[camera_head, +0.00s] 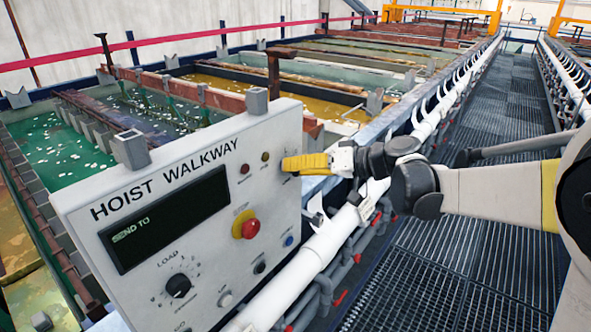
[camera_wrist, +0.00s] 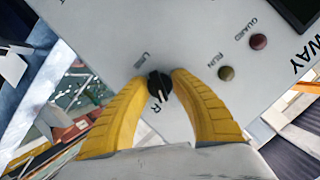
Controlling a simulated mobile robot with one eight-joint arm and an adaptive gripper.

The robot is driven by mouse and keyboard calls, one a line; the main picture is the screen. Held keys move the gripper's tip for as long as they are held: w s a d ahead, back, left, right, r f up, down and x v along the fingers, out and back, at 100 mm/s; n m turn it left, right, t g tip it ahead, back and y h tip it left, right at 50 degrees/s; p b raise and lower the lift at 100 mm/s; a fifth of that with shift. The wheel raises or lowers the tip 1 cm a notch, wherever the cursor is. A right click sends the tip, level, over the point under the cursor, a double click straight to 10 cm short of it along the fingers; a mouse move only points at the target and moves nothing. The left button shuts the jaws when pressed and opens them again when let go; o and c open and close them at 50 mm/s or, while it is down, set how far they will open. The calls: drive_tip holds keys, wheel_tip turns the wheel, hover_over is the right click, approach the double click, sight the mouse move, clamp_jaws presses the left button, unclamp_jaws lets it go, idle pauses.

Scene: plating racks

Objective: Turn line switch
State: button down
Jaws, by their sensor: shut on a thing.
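The line switch is a small black rotary knob (camera_wrist: 159,86) on the grey panel, with partly hidden lettering beside it in the wrist view. My gripper (camera_wrist: 160,80) has its two yellow fingers on either side of the knob and is shut on it. In the head view my gripper (camera_head: 286,163) is at the upper right edge of the control panel (camera_head: 75,222), and its fingers hide the switch there. The panel reads HOIST WALKWAY, and its dark display (camera_head: 165,218) shows SEND TO.
Two small indicators, GUARD (camera_wrist: 258,41) and RUN (camera_wrist: 226,73), sit beside the switch. A red emergency button (camera_head: 250,228) and a LOAD dial (camera_head: 178,285) are lower on the panel. White pipes (camera_head: 330,240) run past its right side. Liquid tanks (camera_head: 60,150) lie behind.

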drive_tip(key=m+g+y+b, duration=0.1)
drive_tip(key=m, duration=0.2)
drive_tip(key=shift+f+y, duration=0.1)
drive_tip(key=shift+y, duration=0.2)
drive_tip(key=shift+m+y+b, duration=0.5)
drive_tip(key=shift+m+b, duration=0.15)
drive_tip(key=shift+m, duration=0.35)
drive_tip(key=c, duration=1.1)
unclamp_jaws()
drive_tip(key=shift+a, duration=0.1)
drive_tip(key=shift+o, duration=0.2)
drive_tip(key=v, duration=1.2)
drive_tip(key=shift+w, duration=0.2)
